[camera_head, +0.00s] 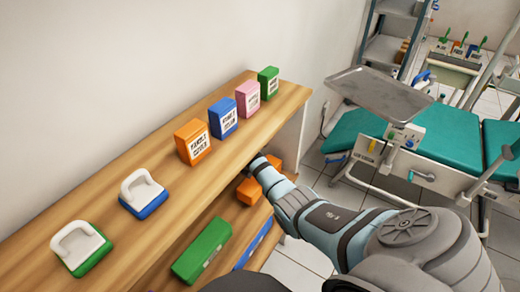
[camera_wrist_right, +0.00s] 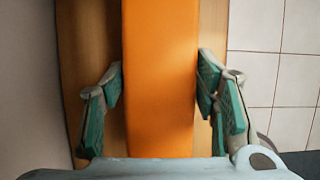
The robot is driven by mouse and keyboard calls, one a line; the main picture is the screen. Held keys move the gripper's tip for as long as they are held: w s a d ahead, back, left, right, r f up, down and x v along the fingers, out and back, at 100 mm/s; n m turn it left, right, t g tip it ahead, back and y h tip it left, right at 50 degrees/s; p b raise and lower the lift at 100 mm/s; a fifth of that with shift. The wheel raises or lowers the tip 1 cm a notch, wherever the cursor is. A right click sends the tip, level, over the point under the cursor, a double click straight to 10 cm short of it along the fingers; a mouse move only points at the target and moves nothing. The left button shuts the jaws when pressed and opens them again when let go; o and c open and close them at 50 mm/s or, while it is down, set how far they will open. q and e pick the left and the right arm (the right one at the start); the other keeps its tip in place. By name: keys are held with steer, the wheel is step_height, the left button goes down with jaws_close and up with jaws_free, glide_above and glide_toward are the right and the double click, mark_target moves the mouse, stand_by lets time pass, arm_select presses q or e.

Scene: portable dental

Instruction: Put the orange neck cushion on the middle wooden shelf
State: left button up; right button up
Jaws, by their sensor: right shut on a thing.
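The orange neck cushion (camera_wrist_right: 160,60) is a long orange block between the green-padded fingers of my right gripper (camera_wrist_right: 160,88) in the right wrist view. The fingers are shut on its two sides. In the head view the cushion (camera_head: 249,191) shows on both sides of my right gripper (camera_head: 258,166), beside the front edge of the wooden shelf unit (camera_head: 180,190) and below its top board. The middle wooden shelf is mostly hidden under the top board; I cannot tell whether the cushion rests on it. My left gripper is not in view.
On the top board stand orange (camera_head: 193,143), blue (camera_head: 223,118), pink (camera_head: 248,98) and green (camera_head: 268,82) boxes and two white-topped holders (camera_head: 142,193). A green box (camera_head: 202,250) and a blue one (camera_head: 253,245) lie lower down. A metal tray (camera_head: 378,92) stands right.

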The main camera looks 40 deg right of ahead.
steer(key=shift+f, duration=0.15)
steer(key=shift+f, duration=0.4)
steer(key=o, duration=1.2)
steer(key=shift+r, duration=0.2)
steer(key=p+v, duration=0.2)
steer(key=shift+s+a+r, duration=0.1)
steer(key=shift+a+r, duration=0.15)
steer(key=shift+a, duration=0.2)
steer(key=s+a, duration=0.1)
steer(key=a, duration=0.2)
steer(key=s+a+p, duration=0.1)
steer(key=a, duration=0.3)
steer(key=s+a+p, duration=0.1)
steer(key=a, duration=0.2)
steer(key=shift+s+a+f, duration=0.1)
steer(key=shift+a+f, duration=0.1)
